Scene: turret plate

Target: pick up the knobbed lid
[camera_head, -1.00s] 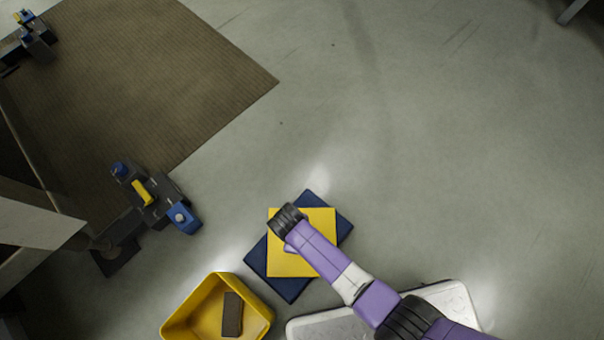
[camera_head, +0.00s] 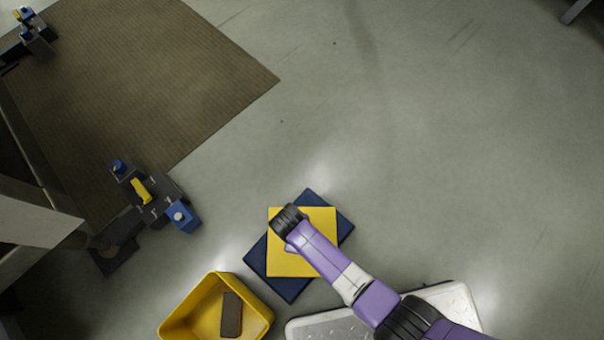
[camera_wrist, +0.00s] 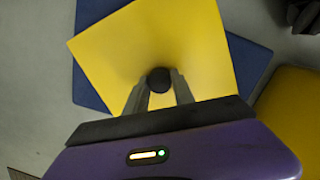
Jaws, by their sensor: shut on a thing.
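The knobbed lid is a flat yellow square (camera_head: 316,228) with a dark round knob (camera_wrist: 158,80) at its middle, seen in the wrist view. It lies over a dark blue square piece (camera_head: 283,285), turned at an angle to it, so the blue corners show around it. My gripper (camera_wrist: 158,88) is shut on the knob, with one finger on each side of it. In the head view my arm hides the knob and the fingers. I cannot tell whether the lid touches the blue piece.
A yellow bin (camera_head: 190,312) with a dark brown block (camera_head: 232,315) stands left of the lid. A pale slab (camera_head: 455,298) lies to the right under my arm. Black and blue equipment (camera_head: 155,198) stands at the left by a brown mat (camera_head: 150,70). The floor beyond is clear.

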